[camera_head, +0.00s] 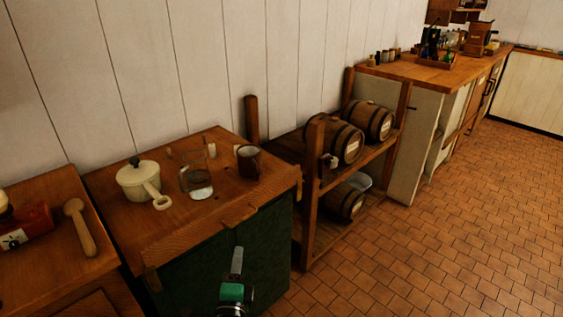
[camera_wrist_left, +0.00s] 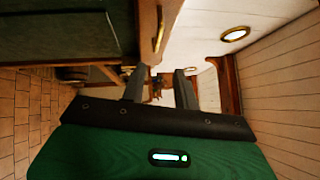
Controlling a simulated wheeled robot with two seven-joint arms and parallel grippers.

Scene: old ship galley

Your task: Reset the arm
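My left gripper (camera_head: 237,262) is low in the head view, in front of the dark green cabinet (camera_head: 190,278) and below its wooden top's front edge. Only its green and grey wrist part and the finger end show there. In the left wrist view my left gripper (camera_wrist_left: 160,88) has its two dark fingers apart, with nothing seen held between them. The green housing fills the bottom of that view. My right gripper is in neither view.
The wooden top (camera_head: 219,216) holds a cream pot (camera_head: 135,180), a glass jar (camera_head: 194,181) and a brown mug (camera_head: 248,162). A barrel rack (camera_head: 313,190) stands to the right. Tiled floor (camera_head: 440,240) is clear. A wooden utensil (camera_head: 79,226) lies at left.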

